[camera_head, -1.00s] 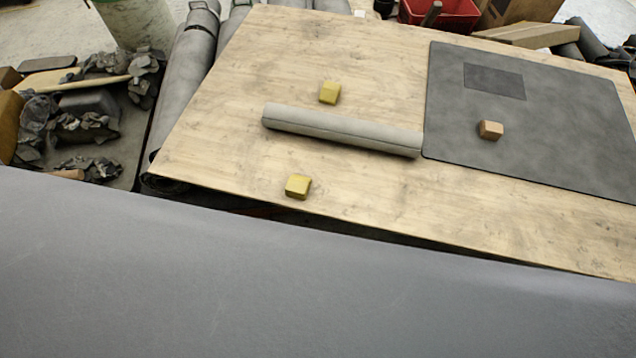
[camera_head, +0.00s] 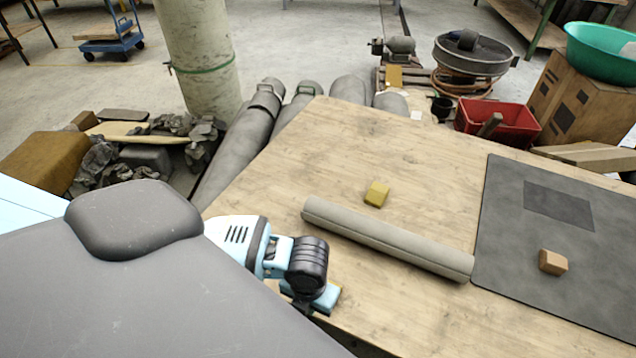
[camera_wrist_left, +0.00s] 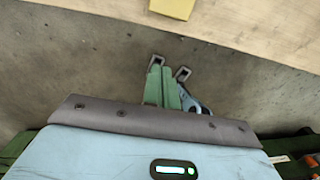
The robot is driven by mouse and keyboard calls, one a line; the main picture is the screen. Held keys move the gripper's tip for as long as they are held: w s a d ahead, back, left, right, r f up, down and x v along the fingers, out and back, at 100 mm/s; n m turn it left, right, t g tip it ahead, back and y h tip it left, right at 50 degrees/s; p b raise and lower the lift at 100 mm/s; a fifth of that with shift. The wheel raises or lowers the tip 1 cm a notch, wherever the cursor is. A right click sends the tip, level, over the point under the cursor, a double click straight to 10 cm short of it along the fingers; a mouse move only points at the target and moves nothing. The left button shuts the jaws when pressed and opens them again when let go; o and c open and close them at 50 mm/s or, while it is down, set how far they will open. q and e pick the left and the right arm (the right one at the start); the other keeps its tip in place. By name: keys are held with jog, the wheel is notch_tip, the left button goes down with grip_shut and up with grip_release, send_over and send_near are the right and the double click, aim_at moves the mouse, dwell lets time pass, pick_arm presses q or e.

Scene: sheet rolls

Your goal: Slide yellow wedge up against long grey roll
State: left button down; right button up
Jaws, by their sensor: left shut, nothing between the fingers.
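The long grey roll (camera_head: 390,239) lies slantwise on the wooden table, its right end by the dark mat. A yellow wedge (camera_head: 376,194) sits just behind the roll, a small gap from it. A yellow piece (camera_wrist_left: 172,7) shows at the top of the left wrist view, near the table's edge; in the head view the front-edge one is hidden behind my left arm. My left gripper (camera_head: 322,299) is at the table's front left edge, left of the roll. In the left wrist view its fingers (camera_wrist_left: 169,67) are shut and empty, short of the yellow piece.
A dark mat (camera_head: 500,265) with a brown block (camera_head: 553,262) covers the table's right. A red bin (camera_head: 500,120) is beyond the far edge.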

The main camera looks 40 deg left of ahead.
aim_at(340, 270)
pick_arm(q)
jog(key=w+f, duration=0.1)
jog(key=f, duration=0.2)
jog(key=w+f+b, duration=0.1)
jog(key=f, duration=0.5)
jog(key=shift+w+a+f, duration=0.25)
jog(key=shift+w, duration=0.15)
jog(key=shift+w+a, duration=0.15)
jog(key=shift+w, duration=0.45)
pick_arm(e)
jog(key=shift+s+f, duration=0.25)
jog(key=shift+f, duration=0.2)
jog(key=shift+s+f, duration=0.2)
jog(key=shift+f, duration=0.25)
jog(key=shift+a, duration=0.1)
